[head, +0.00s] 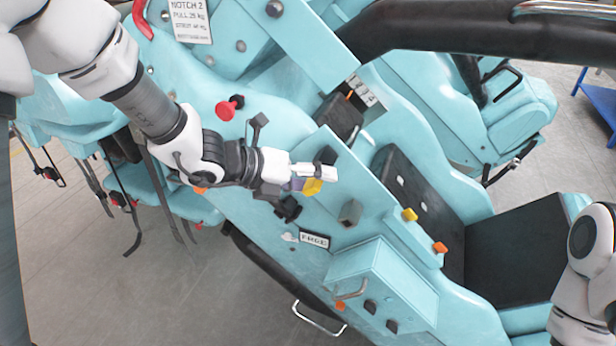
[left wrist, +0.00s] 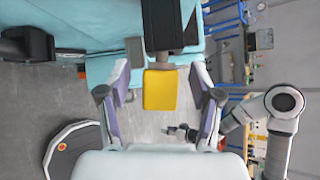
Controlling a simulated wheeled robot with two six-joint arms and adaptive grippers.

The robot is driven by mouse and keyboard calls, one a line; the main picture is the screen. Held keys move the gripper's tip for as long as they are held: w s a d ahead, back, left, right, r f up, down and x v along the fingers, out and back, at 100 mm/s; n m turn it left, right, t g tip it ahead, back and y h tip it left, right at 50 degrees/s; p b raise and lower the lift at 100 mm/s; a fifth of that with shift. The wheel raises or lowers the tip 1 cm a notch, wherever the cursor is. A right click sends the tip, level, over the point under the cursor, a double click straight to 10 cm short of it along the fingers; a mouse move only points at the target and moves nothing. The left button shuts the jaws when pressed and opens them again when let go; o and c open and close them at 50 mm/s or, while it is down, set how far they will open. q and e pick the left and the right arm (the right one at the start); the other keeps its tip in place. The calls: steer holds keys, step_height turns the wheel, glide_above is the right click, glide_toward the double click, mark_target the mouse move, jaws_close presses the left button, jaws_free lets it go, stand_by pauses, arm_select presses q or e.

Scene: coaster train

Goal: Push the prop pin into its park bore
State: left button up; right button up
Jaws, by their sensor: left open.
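A yellow block-shaped piece (head: 313,187), which may be the prop pin's head, is at my left gripper (head: 305,178) on the turquoise car. In the left wrist view this yellow piece (left wrist: 160,90) lies between the two open fingers, with gaps on both sides. A black block (left wrist: 165,25) is directly beyond it. I cannot tell which opening is the park bore. My right gripper (left wrist: 181,131) appears small in the left wrist view, behind the left fingers; its jaws are too small to judge. The head view shows only part of my right arm.
A red knob (head: 229,108) is up left. A turquoise box (head: 375,275) with a handle is below. A thick black bar (head: 450,30) crosses the top.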

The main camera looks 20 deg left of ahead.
arm_select(q)
jaws_close()
steer(key=shift+s+f, duration=0.1)
steer(key=shift+s, duration=0.15)
steer(key=s+b, duration=0.3)
steer(key=s, duration=0.3)
steer(key=shift+s, duration=0.4)
stand_by(0.6)
steer(key=shift+a, duration=0.15)
